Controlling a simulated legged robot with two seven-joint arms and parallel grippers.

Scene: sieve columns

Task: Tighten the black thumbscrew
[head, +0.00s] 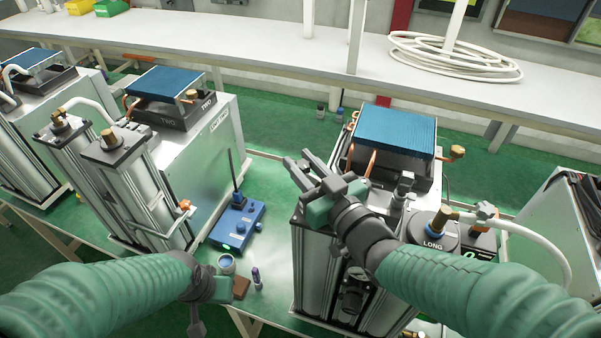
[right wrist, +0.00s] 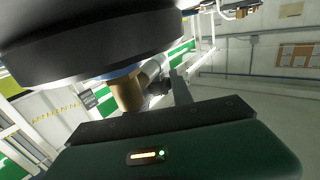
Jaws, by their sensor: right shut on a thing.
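My right gripper (head: 302,167) reaches over the left edge of the LONG unit (head: 310,265), with its fingers toward the upper left. It is shut on a small dark part, taken to be the black thumbscrew, which its fingers mostly hide. In the right wrist view a dark finger (right wrist: 181,90) rises from the green palm, beside a small dark piece. A large black round part and a brass fitting (right wrist: 127,93) are close by there. My left gripper (head: 197,318) hangs low at the front left, away from the LONG unit; its jaws are unclear.
The LONG cap (head: 428,236), a white hose (head: 545,245) and a blue-topped block (head: 395,133) crowd the right arm. A blue box (head: 238,222) with an upright rod, a small cup (head: 227,263) and a brown block (head: 241,287) stand between the units.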

